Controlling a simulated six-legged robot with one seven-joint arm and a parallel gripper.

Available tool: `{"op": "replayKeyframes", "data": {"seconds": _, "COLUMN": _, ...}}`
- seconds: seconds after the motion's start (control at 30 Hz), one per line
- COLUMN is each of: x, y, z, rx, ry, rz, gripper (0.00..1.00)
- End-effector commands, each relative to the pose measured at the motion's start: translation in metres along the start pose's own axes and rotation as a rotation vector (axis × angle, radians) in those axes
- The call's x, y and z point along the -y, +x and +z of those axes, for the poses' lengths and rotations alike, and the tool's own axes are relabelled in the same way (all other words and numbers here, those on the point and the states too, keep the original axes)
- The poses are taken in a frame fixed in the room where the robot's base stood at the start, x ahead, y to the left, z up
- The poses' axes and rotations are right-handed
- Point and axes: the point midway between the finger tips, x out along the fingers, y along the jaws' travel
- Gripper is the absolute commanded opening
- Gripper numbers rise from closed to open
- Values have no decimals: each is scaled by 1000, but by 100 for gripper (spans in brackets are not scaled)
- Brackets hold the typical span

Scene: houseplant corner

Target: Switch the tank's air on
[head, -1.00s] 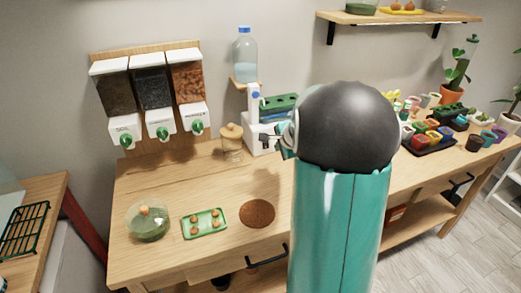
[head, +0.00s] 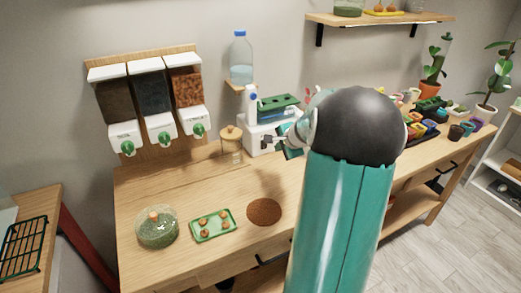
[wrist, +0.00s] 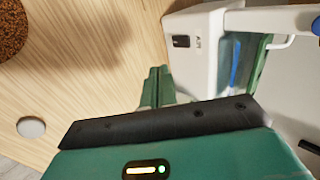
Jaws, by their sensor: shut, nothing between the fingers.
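The tank unit (head: 262,138) is a white housing with a green top, standing at the back of the bench; its front is partly hidden by my arm. In the wrist view its white housing (wrist: 200,60) fills the upper middle, with a small dark switch (wrist: 181,41) beside a tiny label. I cannot tell which way the switch is set. My gripper (wrist: 155,88) is shut and empty, its green fingers close together beside the housing, below and left of the switch in the picture. I cannot tell whether they touch the housing.
A corked jar (head: 231,145) stands just left of the tank unit, and a water bottle (head: 241,57) on a small shelf above it. Three dispensers (head: 160,127) hang at left. A green tray (head: 213,225) and a brown round mat (head: 264,212) lie in front. Bare bench lies between.

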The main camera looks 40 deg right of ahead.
Motion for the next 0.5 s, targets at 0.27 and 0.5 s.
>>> {"op": "replayKeyframes", "data": {"seconds": 0.27, "x": -2, "y": -2, "z": -8, "rx": -5, "ry": 4, "rz": 0, "gripper": 0}}
{"op": "replayKeyframes", "data": {"seconds": 0.5, "x": -2, "y": 10, "z": -7, "rx": -4, "ry": 5, "rz": 1, "gripper": 0}}
